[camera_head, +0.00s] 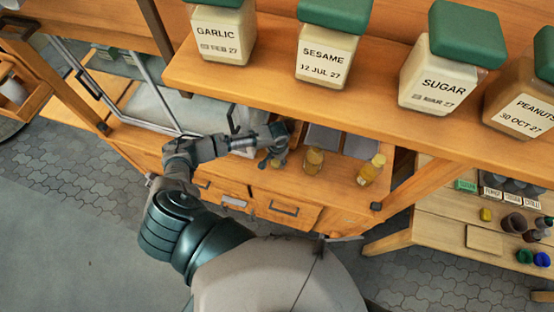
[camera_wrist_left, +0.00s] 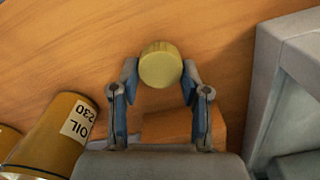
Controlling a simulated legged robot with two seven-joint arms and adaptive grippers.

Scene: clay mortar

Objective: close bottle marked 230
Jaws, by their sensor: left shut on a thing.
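My left gripper (camera_head: 281,143) is over the wooden counter, and its fingers are shut on a round yellowish cap (camera_wrist_left: 160,65), which shows between the fingertips in the left wrist view. The bottle marked 230 (camera_wrist_left: 52,132) is amber, with a white label reading OIL 230. It is at the lower left of the left wrist view, apart from the fingers. In the head view two small amber bottles, a nearer one (camera_head: 314,160) and one farther right (camera_head: 371,170), stand on the counter right of the gripper; their labels are unreadable there. My right gripper is not in view.
A shelf (camera_head: 370,107) above the counter holds large green-lidded jars, including a sesame jar (camera_head: 326,56) and a sugar jar (camera_head: 437,78). Grey panels (camera_head: 324,138) lie behind the bottles. A lower side table (camera_head: 450,228) with small items is at right.

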